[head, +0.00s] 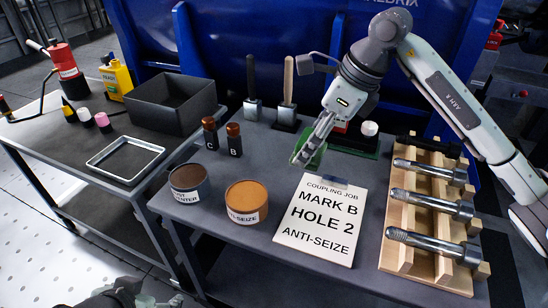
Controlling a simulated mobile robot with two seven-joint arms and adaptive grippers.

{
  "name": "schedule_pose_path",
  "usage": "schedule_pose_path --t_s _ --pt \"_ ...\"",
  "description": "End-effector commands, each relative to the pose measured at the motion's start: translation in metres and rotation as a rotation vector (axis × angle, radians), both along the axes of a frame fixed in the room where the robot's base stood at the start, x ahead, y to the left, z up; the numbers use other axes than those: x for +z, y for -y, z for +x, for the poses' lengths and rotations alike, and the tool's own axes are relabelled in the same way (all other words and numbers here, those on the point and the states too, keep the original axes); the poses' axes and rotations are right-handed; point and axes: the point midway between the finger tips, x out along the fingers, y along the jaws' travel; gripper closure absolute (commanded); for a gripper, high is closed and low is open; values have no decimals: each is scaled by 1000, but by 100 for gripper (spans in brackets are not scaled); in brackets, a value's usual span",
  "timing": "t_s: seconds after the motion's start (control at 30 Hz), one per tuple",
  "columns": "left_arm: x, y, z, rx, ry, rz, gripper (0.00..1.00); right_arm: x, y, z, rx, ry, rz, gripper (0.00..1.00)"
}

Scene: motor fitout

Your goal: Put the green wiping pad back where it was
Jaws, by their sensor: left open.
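The job sheet (318,218) lies in front. A wooden rack (398,226) with large bolts stands right. A side table holds a grey bin (166,112) and white tray (126,160).

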Motion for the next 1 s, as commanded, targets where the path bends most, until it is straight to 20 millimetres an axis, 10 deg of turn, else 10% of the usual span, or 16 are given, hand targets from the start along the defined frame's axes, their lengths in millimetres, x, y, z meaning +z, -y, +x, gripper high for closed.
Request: schedule_pose_path --t_s 0.5,1.0 --pt "-2 -6 -7 12 -33 10 20 -61 -63 79 -1 -6 0 66" --pt "-2 -5 -7 11 -33 11 20 -108 -69 87 -1 -5 0 66"
